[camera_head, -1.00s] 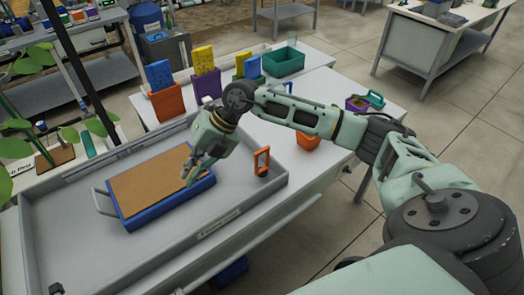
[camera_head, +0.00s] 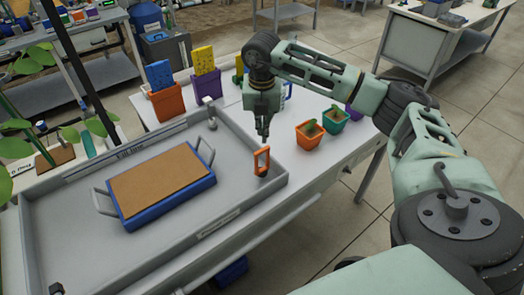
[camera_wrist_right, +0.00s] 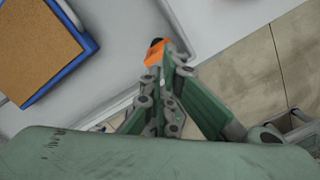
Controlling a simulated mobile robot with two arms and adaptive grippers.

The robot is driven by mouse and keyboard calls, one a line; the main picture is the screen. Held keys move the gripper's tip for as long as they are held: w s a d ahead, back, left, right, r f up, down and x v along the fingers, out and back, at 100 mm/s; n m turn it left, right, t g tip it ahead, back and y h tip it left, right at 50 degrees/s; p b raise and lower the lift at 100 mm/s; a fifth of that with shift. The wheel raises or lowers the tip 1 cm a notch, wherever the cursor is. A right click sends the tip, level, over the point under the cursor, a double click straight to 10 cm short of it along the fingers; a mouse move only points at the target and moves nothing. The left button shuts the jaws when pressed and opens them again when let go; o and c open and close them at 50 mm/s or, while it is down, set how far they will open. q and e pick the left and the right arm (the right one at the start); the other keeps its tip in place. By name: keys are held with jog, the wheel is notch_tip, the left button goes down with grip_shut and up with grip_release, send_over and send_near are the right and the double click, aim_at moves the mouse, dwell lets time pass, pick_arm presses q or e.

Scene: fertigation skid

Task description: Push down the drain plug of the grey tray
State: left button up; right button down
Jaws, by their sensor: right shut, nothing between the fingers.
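The grey tray (camera_head: 60,215) lies on the white bench. The drain plug (camera_head: 262,161), an upright orange loop handle on a dark base, stands in its right corner. My right gripper (camera_head: 263,140) points down, shut and empty, with its fingertips right at the top of the handle. In the right wrist view the gripper (camera_wrist_right: 170,62) partly covers the orange handle (camera_wrist_right: 153,54), and a dark part shows beyond it. I cannot tell whether the fingertips touch the handle. My left gripper is not in view.
A blue tray (camera_head: 168,210) with a brown surface and grey side handles lies inside the grey tray, left of the plug. Orange and purple bins (camera_head: 168,104) holding coloured pads stand behind.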

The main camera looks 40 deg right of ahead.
aim_at(262, 150)
jog(key=shift+f, duration=0.1)
jog(key=shift+w+d+f+b, duration=0.1)
jog(key=shift+w+f+b, duration=0.05)
jog(key=shift+f+b, duration=1.35)
jog(key=shift+w+d+f+b, duration=0.15)
jog(key=shift+f+b, duration=0.75)
jog(key=shift+f, duration=1.05)
